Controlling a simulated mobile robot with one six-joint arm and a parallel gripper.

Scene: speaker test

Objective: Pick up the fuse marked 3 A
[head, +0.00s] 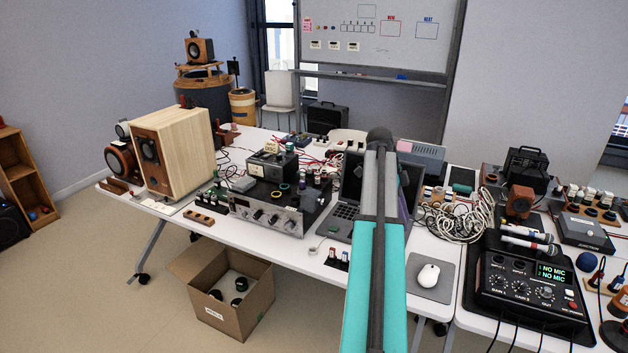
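I cannot make out a fuse marked 3 A; any such marking is too small to read. Small upright pieces with red, white and blue colouring stand in a dark holder (337,258) at the table's front edge, left of my arm. I cannot tell whether they are fuses. My teal and grey arm rises through the middle of the head view and hides part of the table behind it. My gripper is not visible.
A silver amplifier (268,215), a wooden speaker (172,150) and an open laptop (346,211) crowd the white table. Right of my arm are a mouse (428,275), coiled white cable (455,222) and a black mixer (525,283). An open cardboard box (235,318) stands on the floor.

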